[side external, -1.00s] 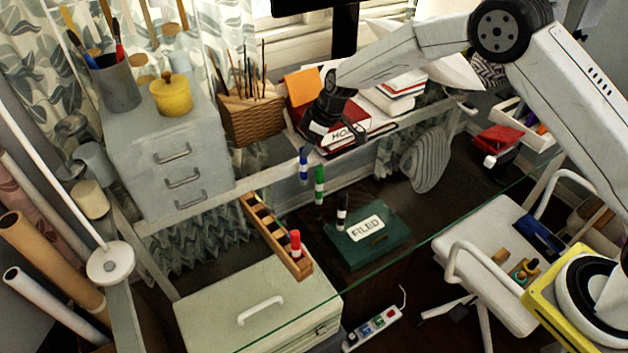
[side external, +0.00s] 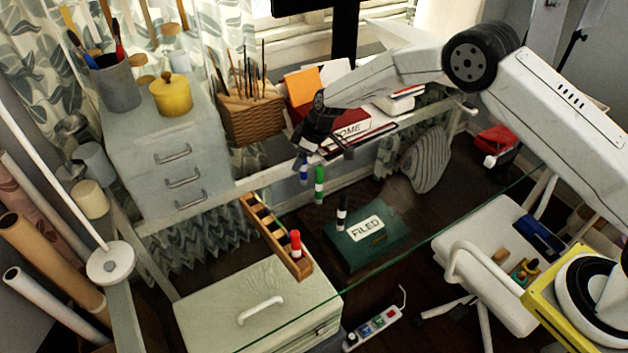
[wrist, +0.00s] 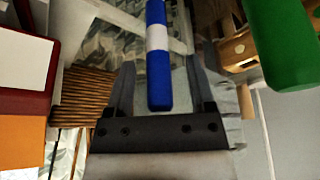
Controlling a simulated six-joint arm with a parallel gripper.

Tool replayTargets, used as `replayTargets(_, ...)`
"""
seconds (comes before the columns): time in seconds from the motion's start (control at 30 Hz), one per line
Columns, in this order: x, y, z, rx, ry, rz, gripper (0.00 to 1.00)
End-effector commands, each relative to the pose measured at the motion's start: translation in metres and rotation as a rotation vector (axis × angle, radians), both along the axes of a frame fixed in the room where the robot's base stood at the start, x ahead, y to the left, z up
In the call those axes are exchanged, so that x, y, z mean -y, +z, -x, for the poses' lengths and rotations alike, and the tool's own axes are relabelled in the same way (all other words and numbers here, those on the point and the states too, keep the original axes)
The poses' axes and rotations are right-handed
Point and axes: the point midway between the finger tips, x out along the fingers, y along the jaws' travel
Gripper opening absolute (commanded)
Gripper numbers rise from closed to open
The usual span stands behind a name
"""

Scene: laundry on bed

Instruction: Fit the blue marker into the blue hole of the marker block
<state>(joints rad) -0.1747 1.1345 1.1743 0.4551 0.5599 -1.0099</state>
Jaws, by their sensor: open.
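The blue marker (side external: 303,170), with a white band, stands upright on the glass desk in the side view. My gripper (side external: 322,153) is at its upper part, jaws apart. In the wrist view the blue marker (wrist: 158,75) lies between the two open fingers of my gripper (wrist: 160,72), with a gap on each side. The wooden marker block (side external: 262,222) sits to the left and nearer, with a red marker (side external: 295,242) in its near end. Its other holes look empty; I cannot make out their colours.
A green marker (side external: 319,184) stands close to the right of the blue one and shows large in the wrist view (wrist: 285,45). A black marker (side external: 341,212) stands near the green FILED box (side external: 385,240).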

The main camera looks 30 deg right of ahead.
Motion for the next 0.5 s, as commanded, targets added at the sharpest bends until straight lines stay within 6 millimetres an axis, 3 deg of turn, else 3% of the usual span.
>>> replayTargets(0.47, -0.0001, 0.0001, -0.0001, 0.0, 0.0, 0.0, 0.7)
replayTargets(0.5, -0.0001, 0.0001, -0.0001, 0.0, 0.0, 0.0, 0.63)
